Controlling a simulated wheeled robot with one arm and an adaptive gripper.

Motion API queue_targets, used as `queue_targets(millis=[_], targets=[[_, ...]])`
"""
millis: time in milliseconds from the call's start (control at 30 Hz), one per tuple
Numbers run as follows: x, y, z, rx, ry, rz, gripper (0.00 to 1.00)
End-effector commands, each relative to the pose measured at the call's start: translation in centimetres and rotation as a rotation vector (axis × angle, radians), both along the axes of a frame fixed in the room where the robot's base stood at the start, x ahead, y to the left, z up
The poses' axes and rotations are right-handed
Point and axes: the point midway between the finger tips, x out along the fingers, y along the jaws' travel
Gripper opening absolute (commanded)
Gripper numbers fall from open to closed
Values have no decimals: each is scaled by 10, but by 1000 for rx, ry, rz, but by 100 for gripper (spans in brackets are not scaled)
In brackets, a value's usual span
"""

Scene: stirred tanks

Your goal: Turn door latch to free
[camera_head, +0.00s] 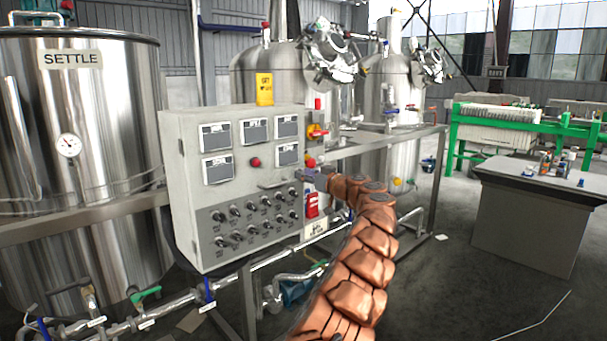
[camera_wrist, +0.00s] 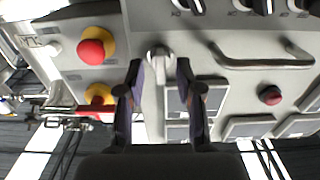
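A grey control cabinet (camera_head: 182,150) stands before the tanks. In the wrist view, its door face (camera_wrist: 225,68) appears upside down. A small pale knob-like latch (camera_wrist: 158,54) sits on it, just ahead of and between the two finger tips of my gripper (camera_wrist: 160,72). The fingers are apart, one on each side, with nothing clearly held; I cannot tell whether they touch the latch. In the head view my gripper (camera_head: 308,174) is at the cabinet's right edge, and I cannot make out the latch there.
A bar handle (camera_wrist: 262,60) and a red button (camera_wrist: 270,95) are right of the latch in the wrist view. A red emergency button (camera_wrist: 92,50) on yellow is left. Several black knobs (camera_head: 255,215) line the cabinet. A workbench (camera_head: 535,222) stands right, with open floor before it.

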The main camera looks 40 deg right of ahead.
Motion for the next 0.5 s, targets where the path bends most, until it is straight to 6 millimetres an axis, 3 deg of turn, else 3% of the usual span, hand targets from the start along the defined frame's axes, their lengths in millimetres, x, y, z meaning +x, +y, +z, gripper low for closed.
queue_targets(millis=[500], targets=[[9, 1, 1, 0, -2, 2, 35]])
